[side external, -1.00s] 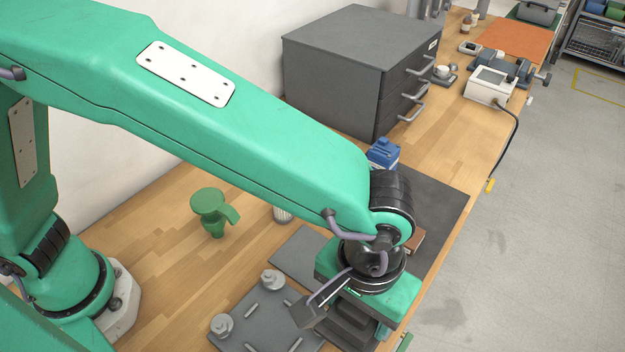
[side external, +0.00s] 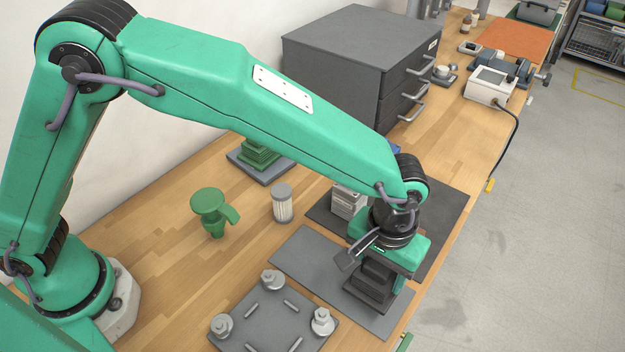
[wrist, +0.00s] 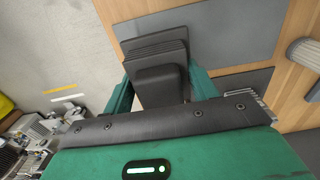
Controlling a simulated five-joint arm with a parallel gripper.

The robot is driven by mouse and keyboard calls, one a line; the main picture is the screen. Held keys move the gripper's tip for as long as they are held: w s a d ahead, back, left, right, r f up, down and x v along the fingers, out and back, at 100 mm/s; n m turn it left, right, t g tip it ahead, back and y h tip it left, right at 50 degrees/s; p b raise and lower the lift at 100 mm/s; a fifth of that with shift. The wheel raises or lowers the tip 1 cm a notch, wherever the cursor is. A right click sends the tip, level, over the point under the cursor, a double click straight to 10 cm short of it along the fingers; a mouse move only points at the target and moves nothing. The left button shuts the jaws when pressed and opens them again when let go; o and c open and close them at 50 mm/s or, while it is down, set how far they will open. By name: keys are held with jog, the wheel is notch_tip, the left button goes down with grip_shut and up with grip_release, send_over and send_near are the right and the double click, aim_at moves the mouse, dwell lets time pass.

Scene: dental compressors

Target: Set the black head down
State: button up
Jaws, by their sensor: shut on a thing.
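The black head (side external: 372,284) is a ribbed, stepped dark block. My gripper (side external: 388,262) is shut on it, above the right part of the grey mat (side external: 306,262). In the wrist view, the black head (wrist: 160,68) sits between the two green fingers of my gripper (wrist: 161,92), and the grey mat (wrist: 235,30) lies beside and beneath it. The head looks low over the mat. I cannot tell whether its underside touches. My gripper hides part of its top.
A grey plate (side external: 262,312) with knobs and pins lies in front. A green funnel-like part (side external: 211,208) and a pleated filter (side external: 282,204) stand to the left. A silver finned block (side external: 347,203) stands on the dark mat (side external: 445,205) behind. The bench's right edge is close.

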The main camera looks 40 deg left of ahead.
aim_at(376, 282)
jog(key=shift+f, duration=1.95)
jog(key=shift+f, duration=0.15)
jog(key=o, duration=1.4)
notch_tip(376, 282, up, 12)
jog(key=shift+r, duration=0.15)
